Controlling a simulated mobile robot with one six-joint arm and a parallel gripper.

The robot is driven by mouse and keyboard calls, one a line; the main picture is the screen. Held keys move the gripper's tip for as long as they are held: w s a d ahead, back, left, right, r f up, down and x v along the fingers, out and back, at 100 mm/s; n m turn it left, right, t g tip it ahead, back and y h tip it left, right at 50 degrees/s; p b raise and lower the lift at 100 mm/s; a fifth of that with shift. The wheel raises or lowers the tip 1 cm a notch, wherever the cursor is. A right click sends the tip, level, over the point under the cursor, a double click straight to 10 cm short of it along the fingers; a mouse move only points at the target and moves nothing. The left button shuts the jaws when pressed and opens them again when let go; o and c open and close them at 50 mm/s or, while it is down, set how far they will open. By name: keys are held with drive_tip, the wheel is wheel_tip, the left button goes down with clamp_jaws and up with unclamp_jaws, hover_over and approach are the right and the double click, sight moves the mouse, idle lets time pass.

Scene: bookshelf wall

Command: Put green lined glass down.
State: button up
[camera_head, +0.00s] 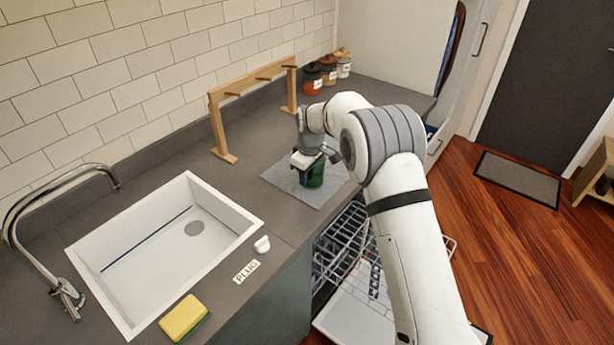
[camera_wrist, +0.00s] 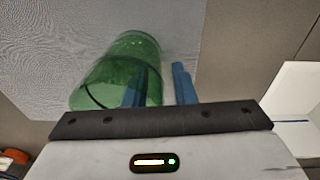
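The green lined glass (camera_head: 315,176) is see-through green and stands on a grey mat (camera_head: 333,191) on the counter, below my gripper (camera_head: 311,168). In the wrist view the glass (camera_wrist: 115,68) shows a dark line around it. My gripper's two blue fingers (camera_wrist: 165,86) are apart. The left finger overlaps the glass and seems to be inside its rim. The right finger is outside, with a narrow gap to the glass wall. The glass's base contact is partly hidden by my gripper in the head view.
A wooden rack (camera_head: 217,125) stands behind the mat by the tiled wall. Several jars (camera_head: 312,78) stand at the back. A white sink (camera_head: 165,250) is at left, with a sponge (camera_head: 184,318) in front. An open dishwasher rack (camera_head: 342,240) is below the counter.

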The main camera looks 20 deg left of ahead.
wheel_tip(320, 180, up, 12)
drive_tip(key=s+d+f+b, duration=0.1)
drive_tip(key=b, duration=0.1)
drive_tip(key=s+d+r+m, duration=0.45)
drive_tip(key=d+r, duration=0.35)
drive_tip(key=d, duration=0.4)
drive_tip(key=s+d+r+m+t, duration=0.1)
drive_tip(key=s+d+r+m, duration=0.2)
drive_tip(key=s+d, duration=0.65)
drive_tip(key=s+d+f+m, duration=0.2)
drive_tip(key=s+d, duration=0.4)
drive_tip(key=s, duration=0.4)
drive_tip(key=s+d+f+m+t+h, duration=0.1)
drive_tip(key=s+d+m, duration=0.3)
drive_tip(key=s, duration=0.6)
drive_tip(key=d+f, duration=0.1)
drive_tip(key=d, duration=0.1)
drive_tip(key=shift+s+d+f+m, duration=0.15)
drive_tip(key=shift+d+f+m, duration=0.15)
drive_tip(key=shift+f+m, duration=0.1)
